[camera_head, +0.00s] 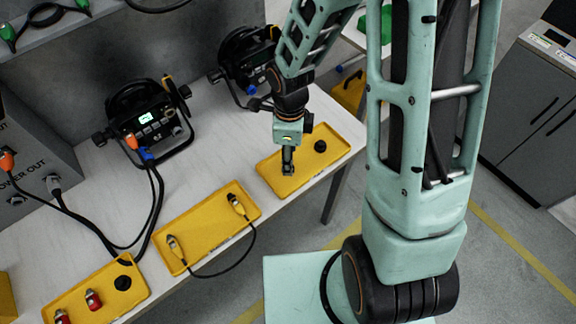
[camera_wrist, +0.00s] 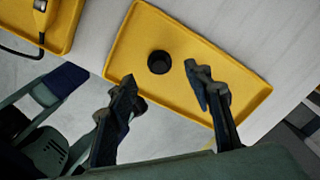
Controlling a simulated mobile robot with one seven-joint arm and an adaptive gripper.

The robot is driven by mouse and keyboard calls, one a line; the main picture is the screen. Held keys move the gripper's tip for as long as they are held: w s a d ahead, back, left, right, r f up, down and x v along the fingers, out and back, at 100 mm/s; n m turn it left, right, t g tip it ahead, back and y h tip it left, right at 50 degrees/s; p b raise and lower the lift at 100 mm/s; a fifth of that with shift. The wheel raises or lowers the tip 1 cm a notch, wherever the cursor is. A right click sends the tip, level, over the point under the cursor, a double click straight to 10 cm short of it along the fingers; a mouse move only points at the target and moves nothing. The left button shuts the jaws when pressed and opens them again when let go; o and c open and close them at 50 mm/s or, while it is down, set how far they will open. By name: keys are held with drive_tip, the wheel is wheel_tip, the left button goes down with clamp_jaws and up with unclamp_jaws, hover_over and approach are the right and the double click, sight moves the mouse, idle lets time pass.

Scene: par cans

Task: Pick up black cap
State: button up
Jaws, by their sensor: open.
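A black cap (camera_head: 320,146) lies in the right-hand yellow tray (camera_head: 338,158) on the bench. In the wrist view the round, dark cap (camera_wrist: 159,62) sits near the tray's left part, with bare yellow floor around it. My gripper (camera_head: 288,168) is over the left part of that tray, to the left of the cap in the head view. In the wrist view my gripper (camera_wrist: 160,77) is open and empty, its two fingers apart, with the cap showing just beyond the gap between the tips. Its height above the tray is hard to tell.
A middle yellow tray (camera_head: 205,228) holds a cable with two connectors. Black devices (camera_head: 145,120) with cables stand behind on the bench. The bench's front edge is close to the trays.

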drive_tip(key=shift+a+f, duration=0.1)
drive_tip(key=shift+f, duration=2)
drive_tip(key=shift+c, duration=0.2)
drive_tip(key=c, duration=0.8)
